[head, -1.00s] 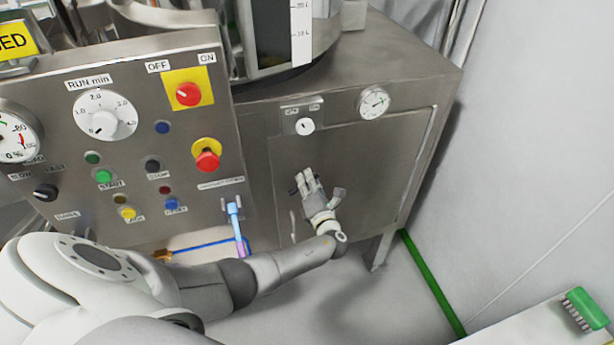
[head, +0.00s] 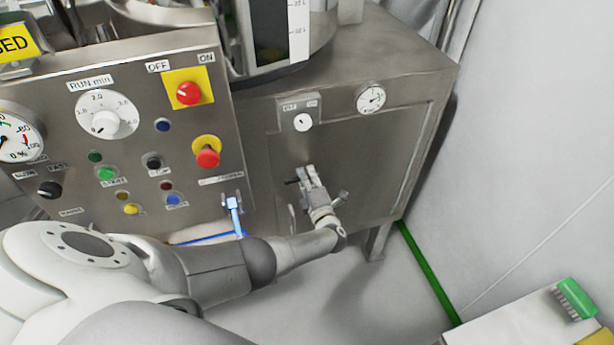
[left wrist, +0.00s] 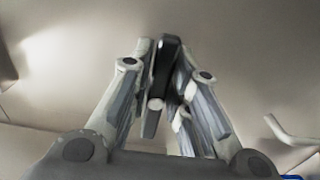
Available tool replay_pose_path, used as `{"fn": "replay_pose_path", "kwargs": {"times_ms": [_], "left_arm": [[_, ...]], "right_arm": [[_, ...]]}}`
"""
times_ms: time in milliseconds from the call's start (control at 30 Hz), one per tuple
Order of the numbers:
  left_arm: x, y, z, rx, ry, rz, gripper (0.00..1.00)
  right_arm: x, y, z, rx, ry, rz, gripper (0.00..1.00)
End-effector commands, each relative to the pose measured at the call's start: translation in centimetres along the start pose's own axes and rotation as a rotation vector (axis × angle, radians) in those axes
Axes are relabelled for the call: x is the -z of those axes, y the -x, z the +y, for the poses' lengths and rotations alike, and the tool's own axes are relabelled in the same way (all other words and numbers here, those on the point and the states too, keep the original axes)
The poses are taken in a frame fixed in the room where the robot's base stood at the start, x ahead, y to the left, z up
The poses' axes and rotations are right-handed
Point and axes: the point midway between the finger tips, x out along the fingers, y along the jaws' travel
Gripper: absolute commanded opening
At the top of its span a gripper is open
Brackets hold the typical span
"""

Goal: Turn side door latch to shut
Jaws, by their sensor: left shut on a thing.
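The side door (head: 375,150) is a flat steel panel in the cabinet's face, right of the control panel in the head view. Its latch is a small black handle (head: 291,181), mostly hidden by my left gripper (head: 307,173). In the left wrist view the black latch (left wrist: 168,58) stands between the two fingers of my left gripper (left wrist: 162,70), with a pale round end below it. The fingers are shut on the latch from both sides. The door panel appears flush with the cabinet. My right gripper is in neither view.
Above the door are a small switch (head: 303,122) and a round gauge (head: 371,98). The control panel (head: 130,130) with knobs and buttons is close on the left. A blue-handled tool (head: 234,215) hangs beside my forearm. A green brush (head: 575,298) lies at lower right.

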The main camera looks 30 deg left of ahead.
Motion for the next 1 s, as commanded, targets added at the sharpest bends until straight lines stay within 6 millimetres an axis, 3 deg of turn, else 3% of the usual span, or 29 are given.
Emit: {"fn": "replay_pose_path", "kwargs": {"times_ms": [400,433,567,1000], "left_arm": [[-0.02,0.01,-0.03,0.001,-0.007,-0.001,0.00],[-0.02,0.01,-0.04,0.001,-0.007,-0.001,0.21],[-0.02,0.01,-0.03,0.001,-0.006,-0.001,0.36],[-0.03,0.66,-0.11,0.001,-0.006,-0.002,0.36]], "right_arm": [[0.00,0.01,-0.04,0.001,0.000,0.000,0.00],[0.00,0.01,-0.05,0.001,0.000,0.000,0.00],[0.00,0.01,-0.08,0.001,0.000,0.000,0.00],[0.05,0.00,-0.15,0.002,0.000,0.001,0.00]]}}
